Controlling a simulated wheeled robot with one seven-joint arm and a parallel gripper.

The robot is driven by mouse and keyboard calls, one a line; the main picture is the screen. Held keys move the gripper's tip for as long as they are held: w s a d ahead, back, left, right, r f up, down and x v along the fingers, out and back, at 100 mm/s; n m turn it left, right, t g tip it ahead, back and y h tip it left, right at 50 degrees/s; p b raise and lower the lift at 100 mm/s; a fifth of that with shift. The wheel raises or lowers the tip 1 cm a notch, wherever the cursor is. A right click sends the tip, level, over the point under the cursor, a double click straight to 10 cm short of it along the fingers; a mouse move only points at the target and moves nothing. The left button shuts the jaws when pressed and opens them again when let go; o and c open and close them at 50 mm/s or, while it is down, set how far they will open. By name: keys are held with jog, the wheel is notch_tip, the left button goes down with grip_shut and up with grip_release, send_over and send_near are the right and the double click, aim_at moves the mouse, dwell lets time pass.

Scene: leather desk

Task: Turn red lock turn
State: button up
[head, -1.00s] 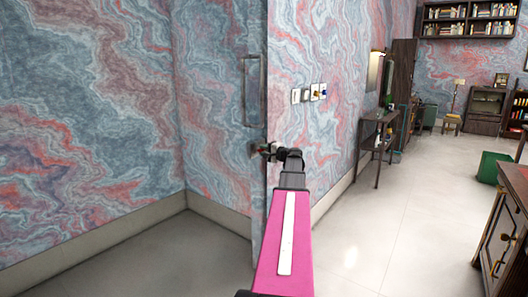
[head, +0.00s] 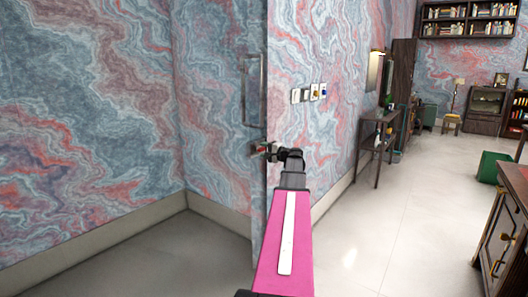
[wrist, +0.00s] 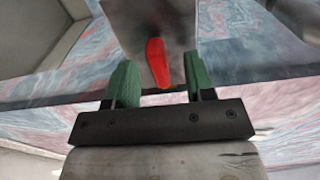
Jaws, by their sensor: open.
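The red lock turn (wrist: 158,62) shows in the wrist view as a red, elongated knob on a grey metal plate (wrist: 185,22). It lies between and slightly beyond the green fingers of my gripper (wrist: 156,82). The fingers are apart, with a gap on each side of the knob, and hold nothing. In the head view my gripper (head: 264,149) is at the edge of the marbled door panel, below the long metal handle (head: 253,90). The lock turn is too small and too covered to make out clearly there.
Several wall switches (head: 308,93) are on the wall to the right of the panel edge. A narrow dark table (head: 377,118) stands farther along this wall. A wooden cabinet (head: 505,235) is at the right. The floor between is clear.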

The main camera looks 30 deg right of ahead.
jog(key=v, duration=1)
jog(key=shift+s, duration=0.25)
